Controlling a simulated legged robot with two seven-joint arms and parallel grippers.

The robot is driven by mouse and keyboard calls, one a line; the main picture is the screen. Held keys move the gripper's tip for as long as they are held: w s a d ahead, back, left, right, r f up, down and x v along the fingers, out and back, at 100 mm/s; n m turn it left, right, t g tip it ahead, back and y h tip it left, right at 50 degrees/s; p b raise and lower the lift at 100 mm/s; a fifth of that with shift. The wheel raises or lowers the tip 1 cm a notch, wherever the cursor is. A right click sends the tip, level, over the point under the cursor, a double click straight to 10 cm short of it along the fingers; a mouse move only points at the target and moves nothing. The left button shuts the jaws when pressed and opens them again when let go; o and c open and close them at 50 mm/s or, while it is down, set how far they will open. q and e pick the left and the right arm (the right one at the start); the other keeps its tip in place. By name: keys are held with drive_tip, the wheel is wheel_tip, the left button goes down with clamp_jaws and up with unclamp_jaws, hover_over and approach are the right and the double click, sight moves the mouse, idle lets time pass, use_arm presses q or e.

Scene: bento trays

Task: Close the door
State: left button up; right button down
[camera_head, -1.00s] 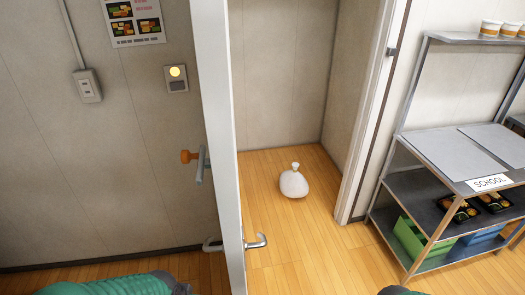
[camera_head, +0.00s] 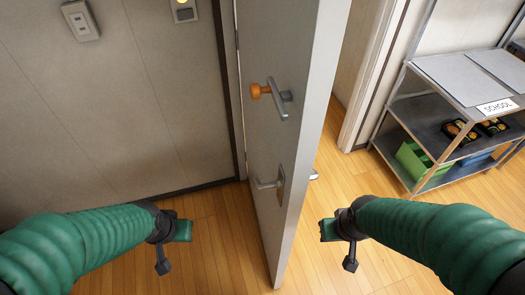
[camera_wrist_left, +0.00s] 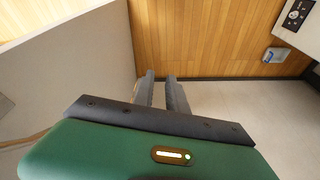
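The door (camera_head: 290,140) stands open, its free edge toward me and its grey left face in view. An orange-ended lever handle (camera_head: 272,95) is high on that face. A lower metal lever (camera_head: 267,184) sits near the free edge, and the tip of another lever (camera_head: 314,174) shows on the far side. My left gripper (camera_head: 162,266) is left of the door, apart from it and empty. In the left wrist view its two fingers (camera_wrist_left: 160,80) have a narrow gap between them. My right gripper (camera_head: 350,264) is right of the door, apart from it; its finger opening is unclear.
A grey wall with an outlet (camera_head: 80,20) is on the left. A metal shelf rack (camera_head: 400,110) with a green crate (camera_head: 415,160) and bento trays stands at the right, beyond the white door frame (camera_head: 370,85). Wooden floor is clear on both sides of the door.

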use_arm(q)
drive_tip(key=w+a+t+b, duration=0.1)
drive_tip(key=w, duration=0.3)
drive_tip(key=w+a+f+m+t+b, duration=0.1)
drive_tip(key=w+t, duration=0.1)
drive_tip(key=w, duration=0.2)
drive_tip(key=w+a+f+m+t+b, duration=0.1)
drive_tip(key=w+b, duration=0.1)
drive_tip(key=w, duration=0.1)
drive_tip(key=shift+w+a+t, duration=0.1)
drive_tip(key=shift+w+t, duration=0.2)
drive_tip(key=shift+w, duration=0.1)
clamp_jaws()
drive_tip(key=w+d+m+t+h+b, duration=0.2)
drive_tip(key=w+m+t+b, duration=0.1)
drive_tip(key=w, duration=0.3)
drive_tip(key=m+g+h+b, duration=0.75)
drive_tip(key=m+h, duration=0.35)
drive_tip(key=h, duration=0.5)
approach(277, 194)
drive_tip(key=d, duration=0.4)
drive_tip(key=w+d+b, duration=0.1)
drive_tip(key=d, duration=0.1)
drive_tip(key=shift+d, duration=0.35)
